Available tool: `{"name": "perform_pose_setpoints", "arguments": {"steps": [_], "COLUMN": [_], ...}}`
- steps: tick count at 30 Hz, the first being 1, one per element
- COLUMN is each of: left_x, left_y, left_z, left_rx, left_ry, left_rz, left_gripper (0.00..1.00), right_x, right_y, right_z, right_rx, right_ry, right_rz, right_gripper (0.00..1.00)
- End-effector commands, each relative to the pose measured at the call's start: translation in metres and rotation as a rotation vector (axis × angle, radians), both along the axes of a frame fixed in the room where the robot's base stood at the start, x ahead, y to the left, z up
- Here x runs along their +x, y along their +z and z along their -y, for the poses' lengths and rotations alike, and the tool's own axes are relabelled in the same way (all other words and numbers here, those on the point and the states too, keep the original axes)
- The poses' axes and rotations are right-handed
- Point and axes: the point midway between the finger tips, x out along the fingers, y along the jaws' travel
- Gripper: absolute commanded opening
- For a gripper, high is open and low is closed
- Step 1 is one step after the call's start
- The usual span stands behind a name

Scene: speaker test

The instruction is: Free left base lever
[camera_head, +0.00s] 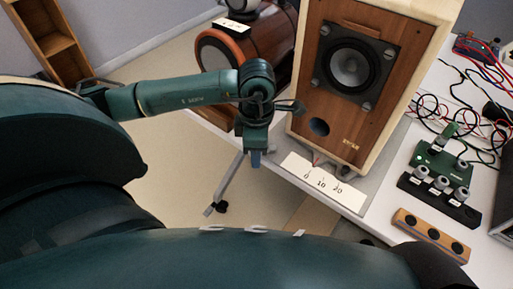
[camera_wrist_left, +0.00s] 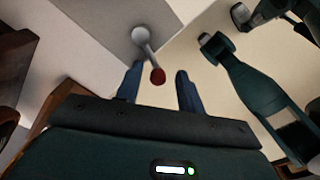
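A lever (camera_wrist_left: 147,55) with a round metal pivot and a red knob (camera_wrist_left: 157,76) shows in the left wrist view under a grey surface. I cannot make out the lever in the head view. My left gripper (camera_head: 256,158) points down at the table's front edge, left of the wooden speaker (camera_head: 350,110). In the left wrist view my left gripper (camera_wrist_left: 159,84) has its two fingers spread. The red knob appears between them, nearer the left finger; contact cannot be told.
A white scale plate (camera_head: 340,194) marked 0, 10, 20 lies before the speaker. A green control box (camera_head: 442,165), a black knob strip (camera_head: 440,203), a wooden block with black holes (camera_head: 430,233) and cables (camera_head: 480,125) are at right. A second speaker (camera_head: 230,55) stands behind my arm.

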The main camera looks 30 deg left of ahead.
Motion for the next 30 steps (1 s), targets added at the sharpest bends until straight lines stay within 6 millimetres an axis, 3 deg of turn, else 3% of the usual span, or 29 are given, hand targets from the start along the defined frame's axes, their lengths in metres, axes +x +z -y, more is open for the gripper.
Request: {"name": "perform_pose_setpoints", "arguments": {"steps": [7, 21, 30], "left_x": [0.001, 0.001, 0.000], "left_y": [0.013, 0.109, 0.132], "left_z": [-0.001, -0.001, 0.000], "left_rx": [0.003, 0.002, 0.001], "left_ry": [0.003, 0.000, 0.000], "left_rz": [0.004, 0.005, 0.001], "left_gripper": [0.38, 0.38, 0.38], "right_x": [0.000, 0.001, 0.002], "right_y": [0.001, 0.001, 0.000], "right_z": [0.000, -0.003, -0.004], "right_rx": [0.001, 0.003, 0.003], "right_ry": [0.001, 0.008, 0.011], "right_rz": [-0.001, -0.023, -0.028], "right_gripper": [0.36, 0.36, 0.36]}}
